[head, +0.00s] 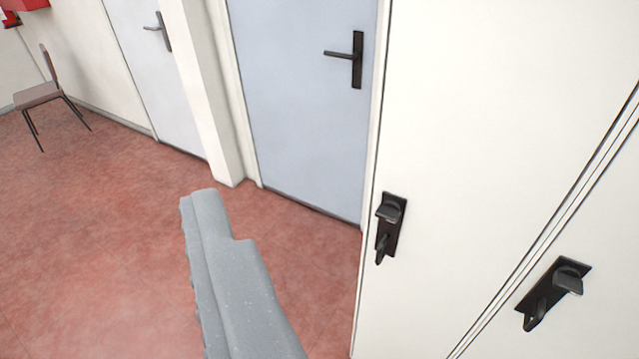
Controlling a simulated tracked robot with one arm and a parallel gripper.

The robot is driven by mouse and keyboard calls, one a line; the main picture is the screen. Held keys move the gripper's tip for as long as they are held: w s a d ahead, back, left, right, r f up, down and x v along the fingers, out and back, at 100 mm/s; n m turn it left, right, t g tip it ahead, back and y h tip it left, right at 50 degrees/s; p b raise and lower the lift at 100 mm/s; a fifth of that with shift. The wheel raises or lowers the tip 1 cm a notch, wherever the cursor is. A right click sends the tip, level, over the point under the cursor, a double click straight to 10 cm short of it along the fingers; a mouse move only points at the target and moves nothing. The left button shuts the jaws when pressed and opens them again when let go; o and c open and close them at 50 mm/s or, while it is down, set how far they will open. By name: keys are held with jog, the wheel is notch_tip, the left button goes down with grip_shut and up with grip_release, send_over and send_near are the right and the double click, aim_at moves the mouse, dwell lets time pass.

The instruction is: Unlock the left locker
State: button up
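The left locker (470,110) is a tall off-white door on the right side of the view, and it looks closed. Its black lock plate (401,203) carries a knob-like turn piece (389,213) at the top and a small hanging handle (382,246) below. I cannot tell from the turn piece whether it is locked. My grey gripper (205,195) shows at the lower middle, to the left of the lock plate and apart from it in the picture. I see it nearly side-on, so the gap between its fingers is hidden. Nothing shows held at its tips.
The right locker (610,240), with a similar black lock (553,292), adjoins beyond a slanting seam. A blue-grey door (300,120) and a paler door (160,80) stand behind. A chair (42,95) is far left. The red floor (90,230) is clear at left.

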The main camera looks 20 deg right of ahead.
jog(key=w+f+m+t+p, duration=0.15)
jog(key=w+f, duration=0.25)
jog(key=w, duration=0.8)
jog(key=m+g+h+p, duration=0.65)
jog(key=m+h, duration=0.25)
jog(key=h, duration=0.7)
send_near(384, 218)
jog(key=shift+g, duration=0.3)
jog(key=x, duration=0.9)
jog(key=shift+w+d+r, duration=0.2)
jog(key=shift+w+d, duration=0.05)
jog(key=shift+w, duration=0.05)
jog(key=c, duration=1)
jog(key=shift+d, duration=0.1)
